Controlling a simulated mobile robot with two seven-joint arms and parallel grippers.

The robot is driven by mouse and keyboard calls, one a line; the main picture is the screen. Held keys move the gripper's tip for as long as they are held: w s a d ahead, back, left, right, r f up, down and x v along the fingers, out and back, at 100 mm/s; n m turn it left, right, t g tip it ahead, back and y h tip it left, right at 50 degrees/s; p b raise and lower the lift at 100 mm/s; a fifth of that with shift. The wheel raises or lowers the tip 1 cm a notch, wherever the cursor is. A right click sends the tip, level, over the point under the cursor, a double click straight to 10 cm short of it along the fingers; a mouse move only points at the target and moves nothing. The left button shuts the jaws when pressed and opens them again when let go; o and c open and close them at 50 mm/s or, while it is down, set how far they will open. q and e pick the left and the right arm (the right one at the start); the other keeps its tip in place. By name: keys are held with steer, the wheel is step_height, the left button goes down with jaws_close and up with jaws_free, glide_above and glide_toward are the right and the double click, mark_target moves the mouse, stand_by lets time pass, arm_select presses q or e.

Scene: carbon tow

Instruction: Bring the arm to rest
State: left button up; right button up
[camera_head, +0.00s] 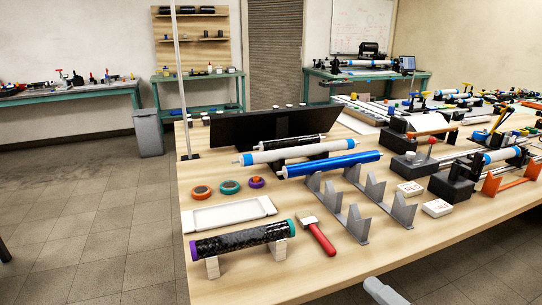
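Neither of my grippers shows in the head view. A pale grey rounded piece at the bottom edge, right of centre, looks like a link of my own arm; no fingers are visible on it. The wooden table (275,285) fills the right half. A black carbon-patterned tube (240,241) with purple and teal ends lies across two light blocks near the front left. A red-handled tool (317,236) with a pale head lies beside it. A blue tube (332,164), a white tube (290,150) and a black tube (292,142) lie further back.
Grey V-shaped stands (358,222) stand mid-table. A white tray (228,214) and three tape rolls (230,187) lie at the left. Two white labelled boxes (437,208) sit to the right. A thin pole (184,100) rises at the back left. The front table strip is clear.

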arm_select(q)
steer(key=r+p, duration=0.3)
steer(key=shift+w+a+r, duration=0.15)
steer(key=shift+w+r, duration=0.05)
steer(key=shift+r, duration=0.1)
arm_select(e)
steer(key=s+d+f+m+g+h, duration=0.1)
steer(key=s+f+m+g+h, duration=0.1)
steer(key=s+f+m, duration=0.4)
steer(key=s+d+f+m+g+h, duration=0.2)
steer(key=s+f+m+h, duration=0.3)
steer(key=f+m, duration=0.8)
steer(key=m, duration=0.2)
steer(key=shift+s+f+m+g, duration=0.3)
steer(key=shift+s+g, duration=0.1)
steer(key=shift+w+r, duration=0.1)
